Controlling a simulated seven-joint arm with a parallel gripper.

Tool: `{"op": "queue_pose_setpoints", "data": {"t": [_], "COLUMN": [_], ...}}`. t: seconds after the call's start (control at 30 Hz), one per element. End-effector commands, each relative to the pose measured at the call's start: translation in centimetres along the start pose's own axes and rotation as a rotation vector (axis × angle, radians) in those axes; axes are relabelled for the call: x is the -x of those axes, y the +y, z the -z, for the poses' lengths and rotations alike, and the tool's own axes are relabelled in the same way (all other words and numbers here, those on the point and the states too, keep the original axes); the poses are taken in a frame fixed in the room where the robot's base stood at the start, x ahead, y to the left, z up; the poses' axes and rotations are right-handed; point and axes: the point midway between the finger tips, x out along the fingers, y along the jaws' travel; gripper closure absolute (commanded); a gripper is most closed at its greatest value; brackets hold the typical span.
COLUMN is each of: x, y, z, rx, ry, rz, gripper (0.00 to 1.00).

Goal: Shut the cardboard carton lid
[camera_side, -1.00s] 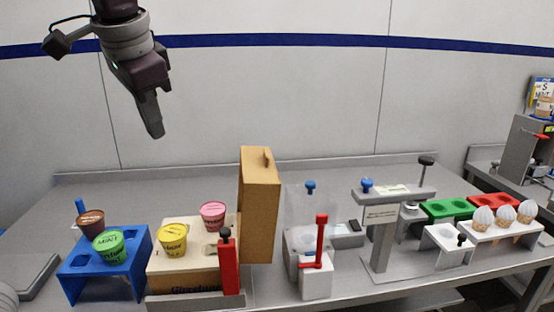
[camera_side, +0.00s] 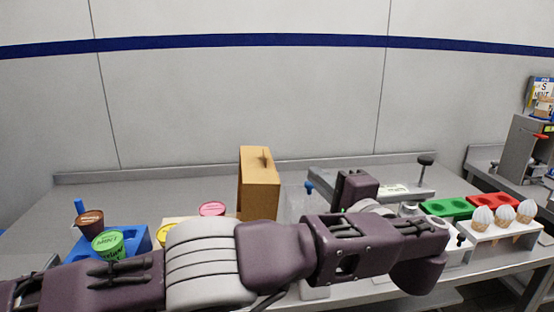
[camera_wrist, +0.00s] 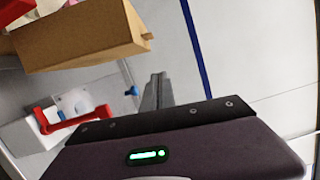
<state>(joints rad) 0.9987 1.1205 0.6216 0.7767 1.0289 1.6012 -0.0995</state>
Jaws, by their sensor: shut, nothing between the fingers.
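The cardboard carton's lid (camera_side: 258,190) stands upright and open in the side view, with a small tab at its top. The carton's body (camera_side: 178,221) is mostly hidden behind my arm. A yellow tub (camera_side: 160,234) and a pink tub (camera_side: 212,209) show at it. My gripper (camera_side: 312,172) is shut and empty, to the right of the lid and apart from it, its fingers pointing left. In the wrist view the lid (camera_wrist: 85,38) is at the upper left, and my shut fingers (camera_wrist: 157,77) are to its lower right, not touching.
A red-handled white fixture (camera_wrist: 40,125) stands below the lid in the wrist view. A grey press stand (camera_side: 425,188) is just right of my gripper. A blue rack (camera_side: 140,242) with tubs is left. A cone rack (camera_side: 500,232) is far right.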

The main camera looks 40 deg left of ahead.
Motion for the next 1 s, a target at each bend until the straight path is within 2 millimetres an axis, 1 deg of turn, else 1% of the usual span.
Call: {"op": "queue_pose_setpoints", "data": {"t": [0.03,0.17,0.5,0.57,0.6,0.7,0.8,1.0], "x": [-0.2,-1.8,-9.3,-10.5,-10.3,-10.6,-10.9,-11.0], "y": [0.5,0.6,0.6,0.6,0.5,0.5,0.5,0.5], "z": [0.0,0.0,-0.1,-0.1,-0.9,-2.4,-3.3,-3.9], "rx": [0.000,0.003,0.002,0.002,0.000,0.000,0.001,0.003], "ry": [-0.001,-0.003,-0.005,-0.005,-0.002,-0.002,-0.001,-0.001], "rz": [0.000,-0.003,-0.004,-0.004,-0.004,-0.005,-0.004,-0.003], "gripper": [1.00,1.00,1.00,1.00,1.00,1.00,1.00,1.00]}}
